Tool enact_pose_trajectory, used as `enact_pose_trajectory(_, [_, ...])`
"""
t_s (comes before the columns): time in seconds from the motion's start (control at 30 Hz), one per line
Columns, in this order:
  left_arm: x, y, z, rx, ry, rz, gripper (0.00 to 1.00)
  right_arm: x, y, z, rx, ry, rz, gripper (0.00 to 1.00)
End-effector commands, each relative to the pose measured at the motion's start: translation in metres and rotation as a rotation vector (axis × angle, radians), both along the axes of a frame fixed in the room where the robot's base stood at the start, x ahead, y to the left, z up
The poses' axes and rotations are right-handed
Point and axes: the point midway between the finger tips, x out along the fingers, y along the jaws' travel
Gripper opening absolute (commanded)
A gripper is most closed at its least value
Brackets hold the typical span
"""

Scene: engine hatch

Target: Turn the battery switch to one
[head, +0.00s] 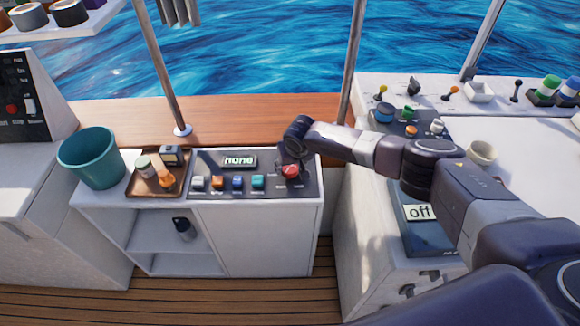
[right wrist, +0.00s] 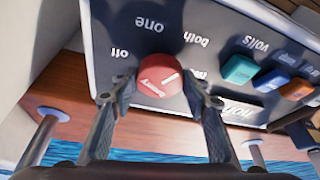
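The battery switch is a round red knob (right wrist: 160,80) with white marks on its face, set in a dark panel (right wrist: 210,22). The labels "off", "one" and "both" stand around it; another label is partly hidden by a finger. In the head view the red knob (head: 290,171) is at the panel's right end. A small display (head: 239,160) on the panel reads "none". My right gripper (right wrist: 158,88) is over the knob, one fingertip on each side, fingers apart; small gaps seem to show. My left gripper is not in view.
Several coloured switches (head: 237,182) line the panel left of the knob. A brown tray (head: 150,187) with small items and a teal bucket (head: 92,158) stand further left. A metal post (head: 352,65) rises behind my right arm. A display (head: 420,212) reading "off" is at right.

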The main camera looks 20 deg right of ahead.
Motion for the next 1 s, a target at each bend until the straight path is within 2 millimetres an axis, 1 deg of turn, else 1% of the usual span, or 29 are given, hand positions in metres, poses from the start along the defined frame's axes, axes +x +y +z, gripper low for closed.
enact_pose_trajectory(0.03, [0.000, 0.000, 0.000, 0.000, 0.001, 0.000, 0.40, 0.000, 0.000, 0.000, -0.001, 0.000, 0.000, 0.30])
enact_pose_trajectory(0.13, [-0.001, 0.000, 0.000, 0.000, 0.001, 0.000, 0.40, 0.000, -0.001, 0.000, -0.001, 0.000, 0.000, 0.19])
enact_pose_trajectory(0.17, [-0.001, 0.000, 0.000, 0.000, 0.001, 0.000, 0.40, 0.000, -0.001, 0.000, -0.001, 0.000, 0.000, 0.18])
enact_pose_trajectory(0.37, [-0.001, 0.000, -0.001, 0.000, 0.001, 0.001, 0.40, 0.000, -0.001, -0.001, -0.001, 0.000, 0.017, 0.18])
enact_pose_trajectory(0.57, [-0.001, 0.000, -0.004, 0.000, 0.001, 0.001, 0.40, -0.001, -0.002, -0.002, 0.000, 0.001, 0.092, 0.18])
enact_pose_trajectory(0.77, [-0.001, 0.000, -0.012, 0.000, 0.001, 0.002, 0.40, 0.000, -0.003, -0.003, 0.002, 0.001, 0.239, 0.18])
enact_pose_trajectory(1.0, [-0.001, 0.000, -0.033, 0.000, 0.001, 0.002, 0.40, 0.001, -0.004, -0.005, 0.004, -0.001, 0.464, 0.18])
